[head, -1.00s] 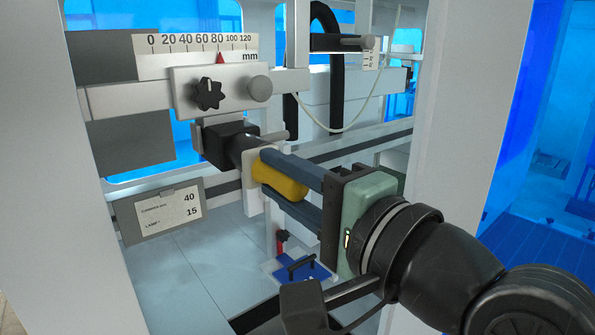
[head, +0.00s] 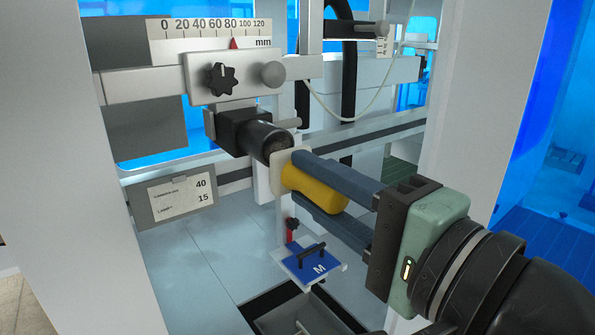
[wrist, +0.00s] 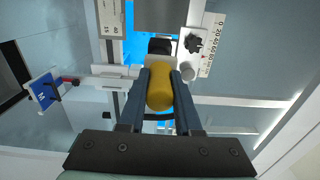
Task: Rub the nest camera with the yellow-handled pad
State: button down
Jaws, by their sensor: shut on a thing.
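The nest camera (head: 262,139) is a black cylinder on a dark block under the scale rail, its round lens end facing my gripper. My gripper (head: 300,178) has two blue-grey fingers shut on the yellow handle (head: 318,190) of the pad. The pad's pale plate (head: 281,172) is just right of the lens end, overlapping its edge in the head view; I cannot tell whether they touch. In the wrist view the yellow handle (wrist: 160,88) lies between the fingers and hides most of the pad; a dark part of the camera (wrist: 160,46) shows beyond it.
A white scale (head: 208,30) and a slide with a black knob (head: 222,79) sit above the camera. A label plate (head: 175,200) hangs at left. A blue plate marked M (head: 318,268) is below. White posts stand on both sides.

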aim_at(341, 201)
jog(key=shift+s+d, duration=0.4)
jog(key=shift+s, duration=0.15)
jog(key=shift+d, duration=0.1)
jog(key=shift+v, duration=1.45)
jog(key=shift+w, duration=0.1)
jog(key=shift+x, duration=3.4)
jog(key=shift+x, duration=1.05)
